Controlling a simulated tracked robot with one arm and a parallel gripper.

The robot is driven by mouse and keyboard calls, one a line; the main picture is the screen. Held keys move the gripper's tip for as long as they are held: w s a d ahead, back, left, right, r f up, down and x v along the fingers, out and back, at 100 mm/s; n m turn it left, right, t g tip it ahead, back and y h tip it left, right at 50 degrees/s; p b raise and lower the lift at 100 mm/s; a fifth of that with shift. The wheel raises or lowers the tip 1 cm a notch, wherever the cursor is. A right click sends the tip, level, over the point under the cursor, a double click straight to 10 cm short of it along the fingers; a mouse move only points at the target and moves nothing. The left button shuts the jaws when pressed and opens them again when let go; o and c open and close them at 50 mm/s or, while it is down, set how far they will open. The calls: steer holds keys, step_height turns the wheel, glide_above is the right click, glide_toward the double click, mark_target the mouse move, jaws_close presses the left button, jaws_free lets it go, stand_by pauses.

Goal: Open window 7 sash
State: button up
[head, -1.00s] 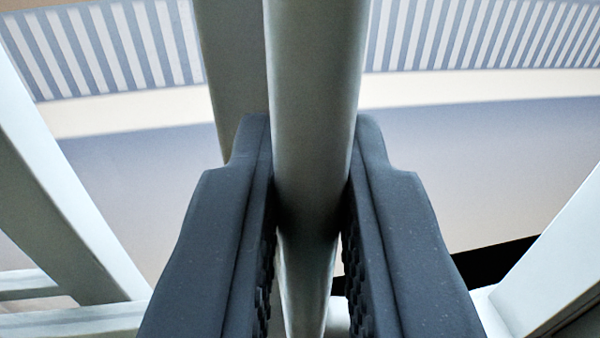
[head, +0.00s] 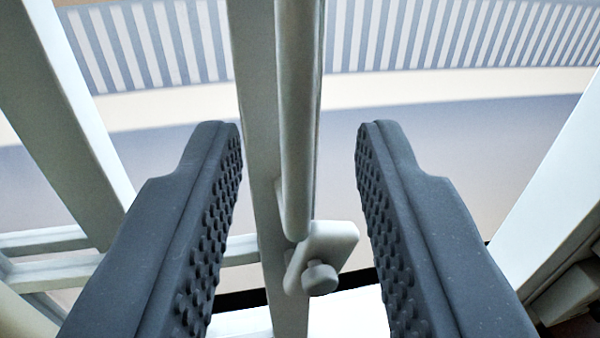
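My gripper (head: 300,150) is open in the head view, with its two dark, studded fingers wide apart and nothing between the pads touching them. Between the fingers, farther off, a pale grey round bar (head: 297,110) runs down from the top edge. It ends at a small pale bracket with a round knob (head: 319,278). A flat grey upright (head: 262,170) stands just left of the bar and runs down behind the bracket. The bar's upper end is out of view. No number is readable, so I cannot tell which window this is.
A slanted pale frame post (head: 62,110) stands at the left, with horizontal rails (head: 45,255) below it. Another pale post (head: 560,180) slants along the right. Behind are a plain blue-grey surface (head: 440,150) and a striped band (head: 450,35).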

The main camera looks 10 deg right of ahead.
steer(key=b+v, duration=0.2)
steer(key=v, duration=0.5)
steer(key=shift+s, duration=0.3)
steer(key=shift+r, duration=0.1)
steer(key=s+d+r+n+g+h+b, duration=0.1)
steer(key=s+d+r, duration=0.15)
steer(key=d, duration=0.55)
steer(key=s+d+r+n+g+b, duration=0.1)
steer(key=s+d+r+n, duration=0.15)
steer(key=d, duration=0.45)
steer(key=s+d+f+m+y+b, duration=0.1)
steer(key=s+d+f+y, duration=0.3)
steer(key=s+f, duration=0.7)
steer(key=shift+s+d+f+y, duration=0.25)
steer(key=shift+s+d+y, duration=0.15)
steer(key=shift+s+d, duration=0.9)
